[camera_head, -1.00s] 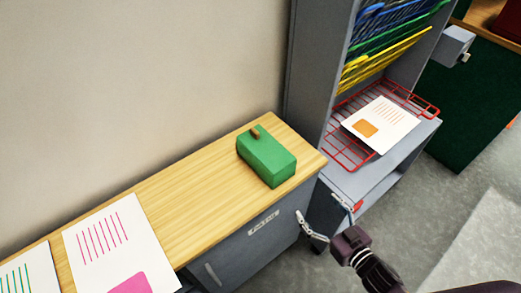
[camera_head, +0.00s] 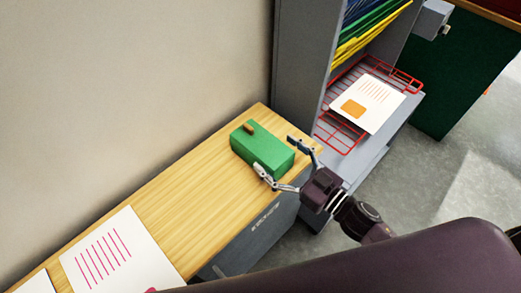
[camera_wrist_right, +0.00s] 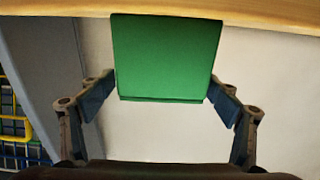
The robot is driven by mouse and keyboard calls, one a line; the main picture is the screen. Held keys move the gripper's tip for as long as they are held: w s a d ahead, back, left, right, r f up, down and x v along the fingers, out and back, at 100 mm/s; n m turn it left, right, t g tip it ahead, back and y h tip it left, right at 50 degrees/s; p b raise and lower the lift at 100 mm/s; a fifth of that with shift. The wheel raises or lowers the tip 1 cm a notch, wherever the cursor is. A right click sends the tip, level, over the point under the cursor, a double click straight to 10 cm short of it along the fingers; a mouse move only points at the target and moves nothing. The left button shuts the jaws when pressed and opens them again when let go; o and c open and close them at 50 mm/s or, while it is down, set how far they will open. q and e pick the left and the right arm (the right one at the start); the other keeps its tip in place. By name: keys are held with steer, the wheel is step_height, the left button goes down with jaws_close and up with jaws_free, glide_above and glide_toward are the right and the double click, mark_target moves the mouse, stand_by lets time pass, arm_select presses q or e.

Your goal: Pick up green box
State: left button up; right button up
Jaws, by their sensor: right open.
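The green box (camera_head: 262,150) sits on the wooden cabinet top near its right end, with a small brown knob (camera_head: 249,127) on it. My right gripper (camera_head: 276,155) is open at the box's near right end, one finger at the front side and one toward the back. In the right wrist view the green box (camera_wrist_right: 166,58) shows between the two spread fingers (camera_wrist_right: 160,102). I cannot tell whether the fingers touch it. My left gripper is not in view.
The wooden top (camera_head: 185,203) is bare left of the box. A white sheet with pink lines (camera_head: 125,250) lies further left. A grey shelf (camera_head: 300,75) stands to the right, with a red wire tray (camera_head: 335,136) holding a paper (camera_head: 366,103).

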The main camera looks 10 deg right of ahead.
mark_target(262, 142)
steer(key=shift+w+a+r+p, duration=0.2)
steer(key=shift+w+a, duration=0.1)
steer(key=shift+w, duration=0.1)
steer(key=shift+w+a+r+p, duration=0.1)
steer(key=shift+w+a+p, duration=0.05)
steer(key=shift+w+a, duration=0.2)
steer(key=shift+x, duration=1.15)
steer(key=shift+w+a+f+p, duration=0.1)
steer(key=shift+w+a+p, duration=0.05)
steer(key=shift+w+p, duration=0.15)
steer(key=shift+w+a, duration=0.1)
steer(key=shift+w, duration=0.1)
steer(key=c, duration=1.1)
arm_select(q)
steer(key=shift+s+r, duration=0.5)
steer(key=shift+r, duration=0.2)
arm_select(e)
steer(key=c, duration=0.4)
